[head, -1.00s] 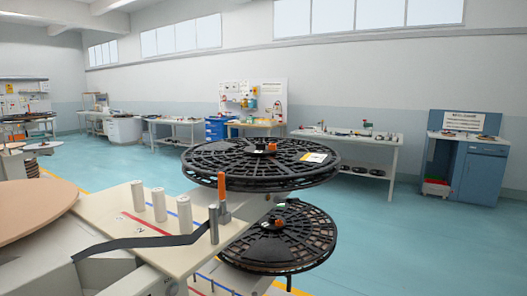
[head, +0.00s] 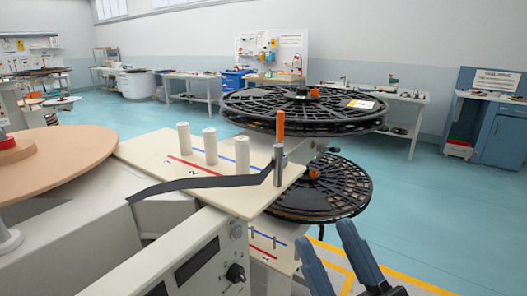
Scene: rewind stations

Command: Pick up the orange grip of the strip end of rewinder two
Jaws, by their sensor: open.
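The orange grip (head: 281,124) stands upright on a metal post at the right end of a cream rewinder plate. A dark strip (head: 205,184) runs from the left of the machine across the plate to this post. My gripper (head: 330,236) is at the bottom right of the head view, its two blue-grey fingers apart and empty. It is lower in the picture than the orange grip and to its right, clear of it. Which rewinder number this is cannot be read for certain.
Several white rollers (head: 210,146) stand on the cream plate (head: 150,148). Black reels (head: 303,108) and a lower black reel (head: 318,187) sit behind the grip. A tan disc (head: 75,150) is at left. Blue floor (head: 440,220) is free at right.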

